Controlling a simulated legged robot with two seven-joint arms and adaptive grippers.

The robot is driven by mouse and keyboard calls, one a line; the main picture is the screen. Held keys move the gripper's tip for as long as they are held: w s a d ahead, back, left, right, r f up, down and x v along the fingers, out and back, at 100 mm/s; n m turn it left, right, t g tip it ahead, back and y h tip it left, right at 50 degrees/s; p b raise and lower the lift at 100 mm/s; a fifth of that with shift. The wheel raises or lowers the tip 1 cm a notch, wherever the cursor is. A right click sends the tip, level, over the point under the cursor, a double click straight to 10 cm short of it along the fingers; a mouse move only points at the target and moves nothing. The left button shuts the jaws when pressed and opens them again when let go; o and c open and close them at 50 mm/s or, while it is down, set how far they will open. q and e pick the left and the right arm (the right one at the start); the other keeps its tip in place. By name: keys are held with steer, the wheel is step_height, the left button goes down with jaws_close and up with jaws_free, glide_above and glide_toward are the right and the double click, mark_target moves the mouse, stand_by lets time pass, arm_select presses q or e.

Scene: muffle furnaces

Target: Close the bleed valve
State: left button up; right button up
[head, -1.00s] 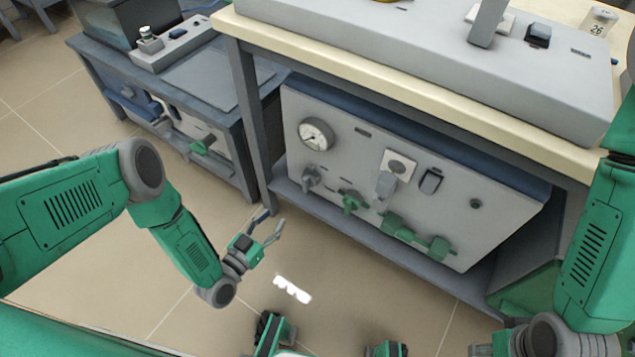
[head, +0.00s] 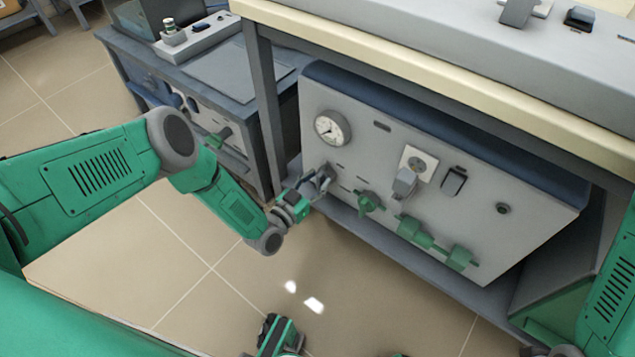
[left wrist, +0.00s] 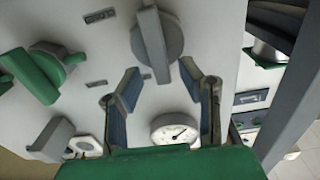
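A light grey panel (head: 460,218) under the bench carries a row of valves; its small labels are unreadable, so I cannot tell by name which is the bleed valve. A grey knob shows in the left wrist view (left wrist: 156,38), with a raised handle bar. My left gripper (head: 322,180) is at the panel's left end, below the round gauge (head: 332,127), and largely hides this knob in the head view. In the left wrist view the gripper (left wrist: 158,84) is open and empty, its fingers apart and short of the knob.
Green valve handles (head: 367,200) (head: 415,231) (head: 460,257) lie to the right along the panel. A grey plug-like part (head: 404,183) and a black switch (head: 454,181) sit above them. A bench leg (head: 270,115) stands left of the panel. The floor in front is clear.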

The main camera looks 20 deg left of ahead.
arm_select(q)
steer(key=shift+w, duration=0.1)
steer(key=shift+a, duration=0.2)
steer(key=shift+c, duration=1.2)
steer(key=shift+a, duration=0.1)
jaws_close()
